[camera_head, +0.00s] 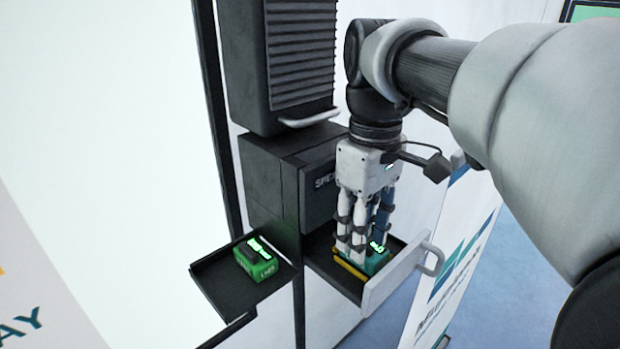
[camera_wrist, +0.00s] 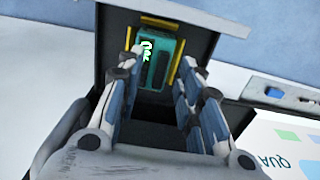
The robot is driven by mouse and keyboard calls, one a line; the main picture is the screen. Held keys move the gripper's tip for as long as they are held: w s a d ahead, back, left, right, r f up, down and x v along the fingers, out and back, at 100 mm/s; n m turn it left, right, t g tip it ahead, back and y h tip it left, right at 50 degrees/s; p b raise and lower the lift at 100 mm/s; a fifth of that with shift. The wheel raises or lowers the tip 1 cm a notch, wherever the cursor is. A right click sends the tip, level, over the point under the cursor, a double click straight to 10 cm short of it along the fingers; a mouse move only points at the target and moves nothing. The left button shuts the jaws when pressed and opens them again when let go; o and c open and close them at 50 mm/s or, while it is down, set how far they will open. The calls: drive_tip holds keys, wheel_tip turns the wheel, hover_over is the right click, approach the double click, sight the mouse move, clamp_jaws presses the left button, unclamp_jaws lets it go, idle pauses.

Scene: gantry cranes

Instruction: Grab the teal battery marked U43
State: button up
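The teal battery (camera_head: 378,263) lies in the pulled-out drawer (camera_head: 388,291) of the dark cabinet. It also shows in the wrist view (camera_wrist: 153,72), between yellow strips, with glowing green characters that I cannot read surely. My gripper (camera_head: 362,252) points down over the drawer, with its fingertips close to the battery. In the wrist view my gripper (camera_wrist: 160,66) is open, one finger on each side of the battery. I cannot tell whether the fingers touch it. The fingers hide part of the battery in the head view.
A green battery (camera_head: 256,258) sits on a dark tray (camera_head: 228,284) left of the drawer. The drawer's white front has a handle (camera_head: 432,258). The cabinet (camera_head: 275,180) rises behind. A sign panel (camera_head: 455,255) stands at the right.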

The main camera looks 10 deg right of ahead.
drive_tip(key=shift+f, duration=0.35)
drive_tip(key=shift+c, duration=0.3)
clamp_jaws()
